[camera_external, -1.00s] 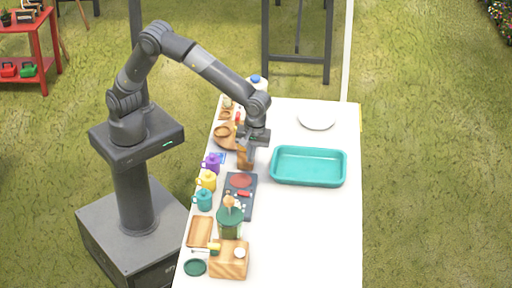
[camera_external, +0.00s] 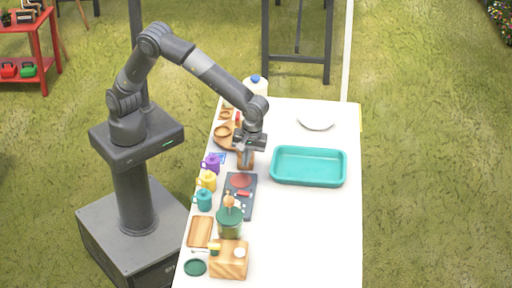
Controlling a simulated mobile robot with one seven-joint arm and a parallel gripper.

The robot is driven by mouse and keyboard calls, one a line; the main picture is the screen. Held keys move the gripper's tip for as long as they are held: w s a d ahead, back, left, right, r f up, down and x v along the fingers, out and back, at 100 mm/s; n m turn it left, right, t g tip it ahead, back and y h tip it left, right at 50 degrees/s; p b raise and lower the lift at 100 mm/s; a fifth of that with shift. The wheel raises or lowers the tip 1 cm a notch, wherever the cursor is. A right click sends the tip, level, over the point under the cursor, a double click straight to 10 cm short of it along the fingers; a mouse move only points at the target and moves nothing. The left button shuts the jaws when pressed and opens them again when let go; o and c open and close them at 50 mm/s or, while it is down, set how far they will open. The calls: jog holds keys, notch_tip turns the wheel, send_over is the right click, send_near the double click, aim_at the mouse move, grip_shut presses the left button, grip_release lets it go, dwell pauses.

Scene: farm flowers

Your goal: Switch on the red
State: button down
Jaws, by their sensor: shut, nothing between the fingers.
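A dark flat panel (camera_external: 235,208) lies on the white table. It bears a red disc (camera_external: 241,181) and, just below that in the picture, a small red part (camera_external: 244,194) that looks like a switch; its on or off state is too small to tell. My gripper (camera_external: 245,165) points down, shut and empty, just beyond the panel's far end. It appears apart from the red parts. A brown wooden object (camera_external: 249,158) is beside or behind the fingers and partly hidden by them; I cannot tell whether they touch.
Purple (camera_external: 211,164), yellow (camera_external: 207,180) and teal (camera_external: 203,200) mugs line the left edge. A green-based jar (camera_external: 230,224) and a wooden block (camera_external: 228,260) stand nearer. A teal tray (camera_external: 308,167) and white plate (camera_external: 317,121) are right. The table's near right is clear.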

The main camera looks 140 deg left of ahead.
aim_at(240, 192)
jog(key=f, duration=0.4)
jog(key=s+d+f, duration=0.1)
jog(key=f, duration=0.7)
jog(key=shift+s+d, duration=0.15)
jog(key=shift+s, duration=0.05)
jog(key=shift+f, duration=0.1)
jog(key=shift+d+f, duration=0.1)
jog(key=shift+f, duration=0.05)
jog(key=shift+w+a, duration=0.55)
jog(key=shift+a, duration=0.05)
jog(key=shift+r, duration=0.2)
